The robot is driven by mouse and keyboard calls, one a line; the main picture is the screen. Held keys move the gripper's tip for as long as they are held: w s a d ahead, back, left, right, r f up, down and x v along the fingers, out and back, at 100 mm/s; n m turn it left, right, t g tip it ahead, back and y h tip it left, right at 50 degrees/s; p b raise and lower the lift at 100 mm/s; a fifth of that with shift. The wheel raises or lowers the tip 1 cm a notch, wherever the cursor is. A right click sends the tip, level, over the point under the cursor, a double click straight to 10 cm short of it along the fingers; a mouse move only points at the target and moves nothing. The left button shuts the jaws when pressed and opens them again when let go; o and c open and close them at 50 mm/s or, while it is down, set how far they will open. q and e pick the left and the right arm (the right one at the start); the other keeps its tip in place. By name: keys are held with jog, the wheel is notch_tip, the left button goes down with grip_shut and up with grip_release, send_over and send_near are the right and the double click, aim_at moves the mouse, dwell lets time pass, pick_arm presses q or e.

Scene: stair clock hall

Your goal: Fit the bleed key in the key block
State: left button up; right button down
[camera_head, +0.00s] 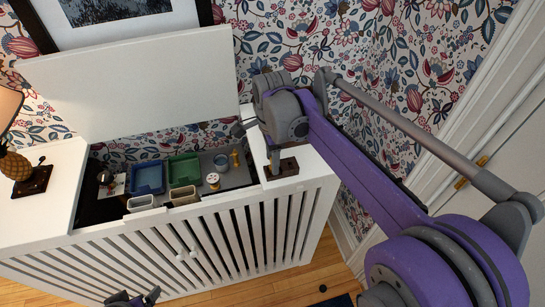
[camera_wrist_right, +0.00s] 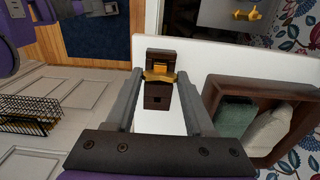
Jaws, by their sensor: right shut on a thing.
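My right gripper (camera_wrist_right: 160,78) is shut on the brass bleed key (camera_wrist_right: 160,76), which sits crosswise between its fingertips. The key block (camera_wrist_right: 157,102), dark wood with a hole in its face, is directly beyond the key in the wrist view. In the head view the block (camera_head: 289,167) lies on the white right-hand top, and the right gripper (camera_head: 273,162) is just over it. The gripper hides the key there. I cannot tell whether the key is seated or only against the block. My left gripper (camera_head: 132,299) shows partly at the bottom edge; its jaws are unclear.
The open cabinet holds a blue tray (camera_head: 148,178), a green tray (camera_head: 184,169) and small pots. Its white lid (camera_head: 130,85) leans back against the wall. A wooden box (camera_wrist_right: 213,98) with cloths stands close beside the right fingers. A lamp (camera_head: 15,165) stands at left.

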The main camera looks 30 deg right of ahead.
jog(key=shift+f, duration=0.2)
jog(key=shift+c, duration=0.9)
grip_release()
notch_tip(320, 180, up, 11)
jog(key=shift+f, duration=0.15)
